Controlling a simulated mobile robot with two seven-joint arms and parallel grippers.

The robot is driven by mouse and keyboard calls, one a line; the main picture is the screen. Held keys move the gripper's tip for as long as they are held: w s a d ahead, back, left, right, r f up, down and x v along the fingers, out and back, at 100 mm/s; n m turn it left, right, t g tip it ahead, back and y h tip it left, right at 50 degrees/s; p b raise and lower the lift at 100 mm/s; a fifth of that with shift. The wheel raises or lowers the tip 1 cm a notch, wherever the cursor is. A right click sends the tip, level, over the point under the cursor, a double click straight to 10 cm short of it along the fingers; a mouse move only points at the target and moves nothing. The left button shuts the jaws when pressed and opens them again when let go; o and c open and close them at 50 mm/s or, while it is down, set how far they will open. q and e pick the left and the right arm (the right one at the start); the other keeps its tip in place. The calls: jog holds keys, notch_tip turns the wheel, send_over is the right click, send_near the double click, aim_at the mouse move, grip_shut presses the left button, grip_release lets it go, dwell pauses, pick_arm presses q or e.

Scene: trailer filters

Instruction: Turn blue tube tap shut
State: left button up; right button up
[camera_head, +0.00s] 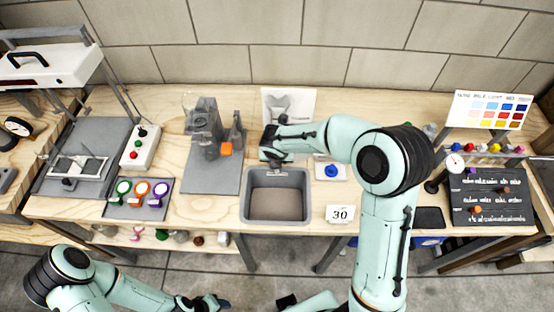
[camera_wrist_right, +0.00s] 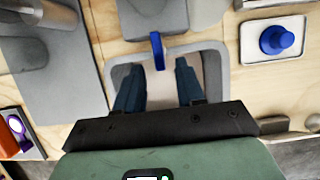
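A blue tap lever (camera_wrist_right: 157,50) shows in the right wrist view, standing out from a grey fixture (camera_wrist_right: 157,20) at the edge of the grey basin (camera_wrist_right: 212,65). My right gripper (camera_wrist_right: 155,78) is open, with its two dark fingers apart. The lever lies just beyond the fingertips, between their lines, and I see no contact. In the head view my right gripper (camera_head: 278,152) is over the back of the basin (camera_head: 247,208), and the lever is hidden there. My left gripper (camera_head: 208,303) is low at the bottom edge, and its fingers cannot be made out.
A blue round knob on a white plate (camera_head: 331,170) is right of the basin. A grey stand with an orange part (camera_head: 226,149) is on the left. A "30" card (camera_head: 340,214) lies at the front.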

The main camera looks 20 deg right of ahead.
jog(key=shift+x, duration=1.25)
grip_shut()
